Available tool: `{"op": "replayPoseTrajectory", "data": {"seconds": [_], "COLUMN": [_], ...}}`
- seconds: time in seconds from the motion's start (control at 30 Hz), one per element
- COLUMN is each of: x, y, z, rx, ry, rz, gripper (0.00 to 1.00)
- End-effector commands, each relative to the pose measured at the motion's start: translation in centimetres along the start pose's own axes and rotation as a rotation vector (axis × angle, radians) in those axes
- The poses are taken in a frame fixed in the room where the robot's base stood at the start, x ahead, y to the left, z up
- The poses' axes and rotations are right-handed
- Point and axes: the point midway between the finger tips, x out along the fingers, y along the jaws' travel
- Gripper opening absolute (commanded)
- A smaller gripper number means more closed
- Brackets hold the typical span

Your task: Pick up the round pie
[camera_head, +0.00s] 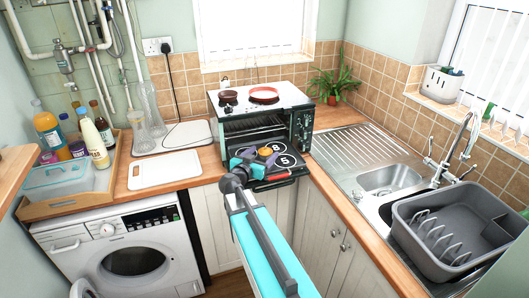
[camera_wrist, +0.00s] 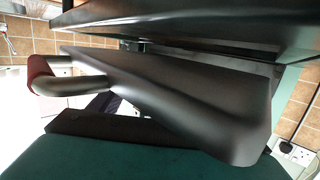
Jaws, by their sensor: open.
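A small golden-orange round shape (camera_head: 269,152), which may be the pie, shows beside my gripper at the front of the mini oven (camera_head: 250,125). It is too small to identify surely. My gripper (camera_head: 262,162), with teal and purple parts, is open in front of the oven, over or beside its lowered door (camera_head: 285,163). I cannot tell whether it touches the door. In the wrist view, a dark smooth panel (camera_wrist: 190,100) and a bar with a red grip (camera_wrist: 42,77) fill the middle, very close. No pie shows in the wrist view; my fingertips are not clear there.
A red pan (camera_head: 264,93) and a small brown pot (camera_head: 228,96) stand on the oven top. A white board (camera_head: 164,171) and bottle tray (camera_head: 70,204) are left. The sink (camera_head: 390,179) and grey dish rack (camera_head: 455,230) are right. A plant (camera_head: 333,88) stands behind.

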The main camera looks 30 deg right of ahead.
Motion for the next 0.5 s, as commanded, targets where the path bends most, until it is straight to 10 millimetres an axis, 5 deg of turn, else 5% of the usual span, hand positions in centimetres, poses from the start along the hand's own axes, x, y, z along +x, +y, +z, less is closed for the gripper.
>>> {"op": "replayPoseTrajectory", "data": {"seconds": [0.4, 0.5], "x": [-0.05, -0.06], "y": [-0.05, -0.07], "z": [0.02, 0.02], "rx": [0.000, 0.000], "ry": [0.000, 0.000], "rz": [-0.001, -0.001], "gripper": [0.70, 0.56]}}
